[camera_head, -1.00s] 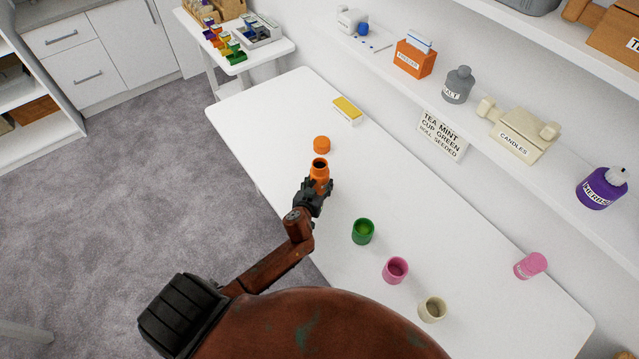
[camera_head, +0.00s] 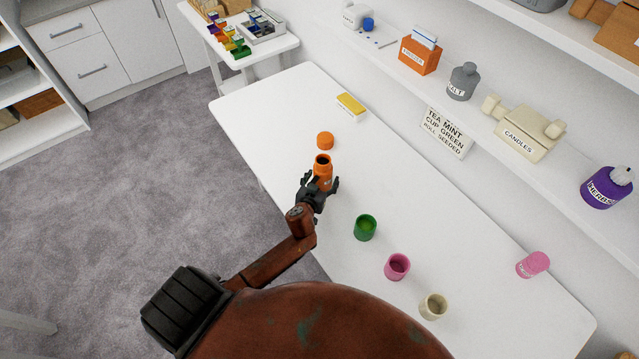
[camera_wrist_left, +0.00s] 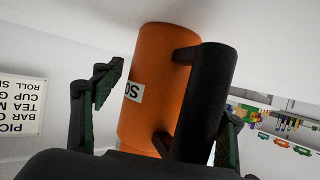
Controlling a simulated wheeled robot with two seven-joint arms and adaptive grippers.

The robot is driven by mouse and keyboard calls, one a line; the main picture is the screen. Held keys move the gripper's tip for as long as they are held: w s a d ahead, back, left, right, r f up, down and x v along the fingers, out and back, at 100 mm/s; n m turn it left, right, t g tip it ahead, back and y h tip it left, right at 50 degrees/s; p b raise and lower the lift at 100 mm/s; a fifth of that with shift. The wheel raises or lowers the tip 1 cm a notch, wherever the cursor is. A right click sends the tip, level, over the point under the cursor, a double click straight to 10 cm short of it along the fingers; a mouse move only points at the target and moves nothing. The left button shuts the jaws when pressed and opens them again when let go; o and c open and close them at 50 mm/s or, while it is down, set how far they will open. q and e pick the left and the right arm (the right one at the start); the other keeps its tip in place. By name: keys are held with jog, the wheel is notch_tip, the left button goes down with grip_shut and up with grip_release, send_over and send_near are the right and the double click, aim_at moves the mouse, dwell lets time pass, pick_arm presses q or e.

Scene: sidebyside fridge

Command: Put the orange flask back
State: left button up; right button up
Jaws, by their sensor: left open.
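The orange flask (camera_head: 323,171) stands upright on the white table, its dark mouth open at the top. In the left wrist view the orange flask (camera_wrist_left: 160,88) shows a black handle (camera_wrist_left: 207,95) and part of a white label; this view is upside down. My left gripper (camera_head: 321,184) is open, its fingers spread on either side of the flask's near side, with gaps visible in the wrist view (camera_wrist_left: 168,105). An orange cap (camera_head: 325,141) lies on the table just beyond the flask. My right gripper is not in view.
A green cup (camera_head: 365,228), a pink cup (camera_head: 397,267) and a cream cup (camera_head: 433,306) stand nearer on the table. A yellow-topped block (camera_head: 351,107) lies farther back, and a pink container (camera_head: 532,264) is at the right. A wall shelf (camera_head: 470,107) holds labelled containers. The table's far left is clear.

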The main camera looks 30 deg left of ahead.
pick_arm(q)
jog(key=v, duration=1.2)
jog(key=shift+p, duration=0.35)
